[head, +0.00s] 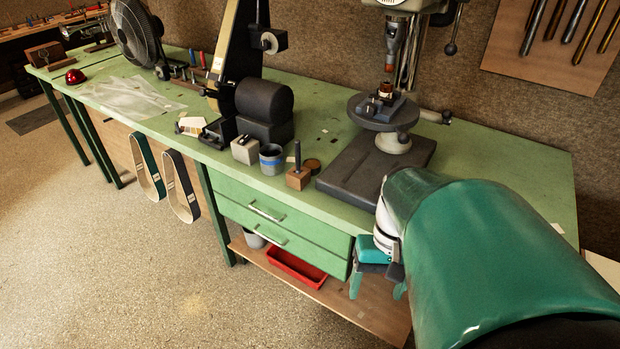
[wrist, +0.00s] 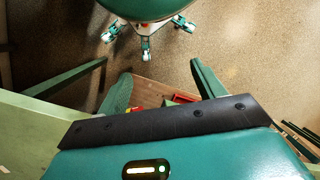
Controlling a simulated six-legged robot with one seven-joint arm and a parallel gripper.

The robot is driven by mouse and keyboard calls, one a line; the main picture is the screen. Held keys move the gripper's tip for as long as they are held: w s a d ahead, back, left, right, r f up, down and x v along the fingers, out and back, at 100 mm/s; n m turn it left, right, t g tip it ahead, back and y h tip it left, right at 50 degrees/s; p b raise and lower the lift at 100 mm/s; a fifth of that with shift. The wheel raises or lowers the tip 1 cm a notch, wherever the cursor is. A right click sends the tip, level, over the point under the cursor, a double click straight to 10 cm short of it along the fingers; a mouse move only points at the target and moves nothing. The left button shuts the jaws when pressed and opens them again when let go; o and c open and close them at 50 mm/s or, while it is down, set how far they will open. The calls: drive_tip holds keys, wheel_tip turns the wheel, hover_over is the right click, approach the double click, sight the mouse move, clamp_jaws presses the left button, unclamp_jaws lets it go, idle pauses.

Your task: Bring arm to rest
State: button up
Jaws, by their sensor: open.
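My gripper (head: 378,286) hangs at the front edge of the green workbench (head: 480,165), low beside the right end of the drawers (head: 270,215). Its two teal fingers point down and stand apart, with nothing seen between them. My arm's large green link fills the right of the head view and hides part of the bench front.
A drill press with a round table (head: 371,112) stands on the bench, with a wooden block (head: 298,178) and a blue-banded cup (head: 271,159) to its left. A red tray (head: 296,271) lies on the lower shelf (head: 345,300). The floor (head: 120,260) at left is clear.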

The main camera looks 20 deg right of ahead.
idle(0.5)
drive_tip(key=w+a+r+n+t+h, duration=0.2)
drive_tip(key=w+a+r+n+t, duration=0.2)
drive_tip(key=a+r+t, duration=0.3)
drive_tip(key=w+a+r, duration=0.1)
drive_tip(key=a+r, duration=0.2)
drive_tip(key=r, duration=0.1)
drive_tip(key=shift+w+a+t, duration=0.2)
drive_tip(key=shift+a+t, duration=0.05)
drive_tip(key=shift+t, duration=0.05)
drive_tip(key=shift+d, duration=0.15)
